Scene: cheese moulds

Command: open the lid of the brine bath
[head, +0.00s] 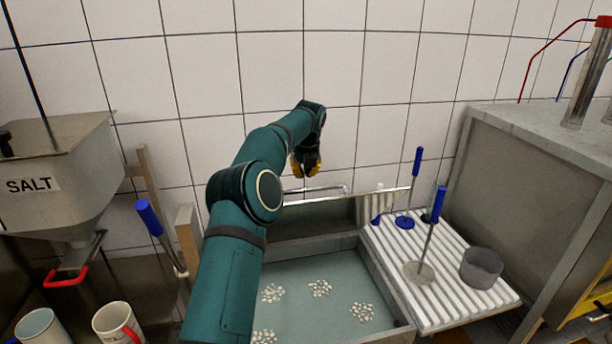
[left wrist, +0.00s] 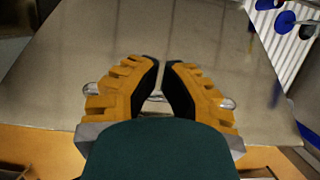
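The brine bath (head: 385,282) is open below my left arm, with pale liquid and several white clusters in view. Its metal lid (head: 340,217) stands raised along the back of the bath, its bright upper edge tilted. A bar handle (head: 327,190) shows just beyond that edge. My left gripper (head: 306,174) is over the lid's edge, near the handle. In the left wrist view the yellow fingers of my left gripper (left wrist: 162,63) are close together with a thin gap and nothing visible held. The handle (left wrist: 228,103) crosses behind them; contact cannot be told. My right gripper is not in view.
A ribbed draining board (head: 455,300) at right holds blue-handled tools (head: 430,235) and a grey mould (head: 481,267). A metal cabinet (head: 520,180) stands beyond it. A salt hopper (head: 60,175) and mugs (head: 118,322) are at left. The tiled wall is close behind.

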